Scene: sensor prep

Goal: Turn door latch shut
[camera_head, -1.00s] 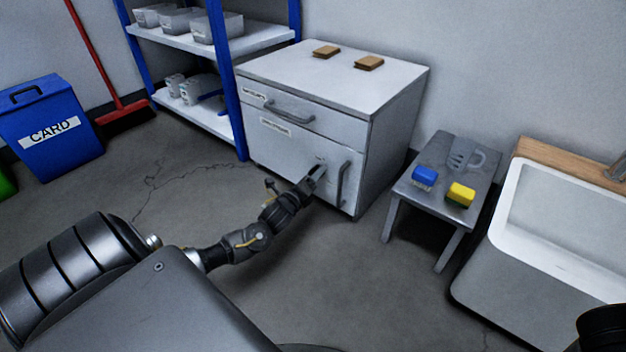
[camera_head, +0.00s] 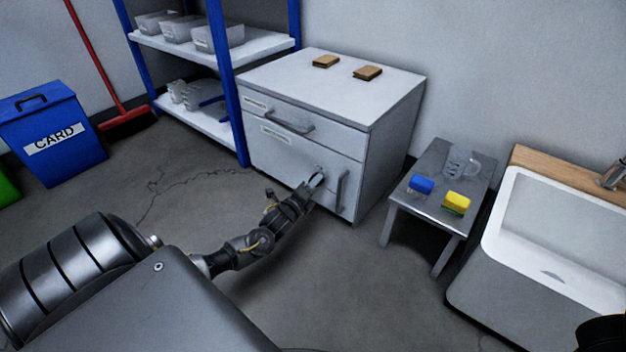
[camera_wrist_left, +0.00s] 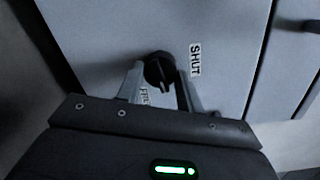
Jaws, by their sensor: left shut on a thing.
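The white cabinet's lower door (camera_head: 290,160) looks closed and has an upright grey handle (camera_head: 342,192). The latch is a round black knob (camera_wrist_left: 158,70) on the door, seen in the left wrist view. My left gripper (camera_head: 316,180) is at the door, left of the handle. In the left wrist view my left gripper (camera_wrist_left: 160,82) has its fingers on both sides of the knob, shut on it. A "SHUT" label (camera_wrist_left: 195,59) is right of the knob; another label (camera_wrist_left: 145,96) below is partly hidden by a finger.
A grey stool (camera_head: 408,200) with a blue block, a yellow block and a clear jug stands right of the cabinet. A white sink (camera_head: 500,240) is farther right. Blue-framed shelves (camera_head: 240,130) stand on the left. The floor before the cabinet is clear.

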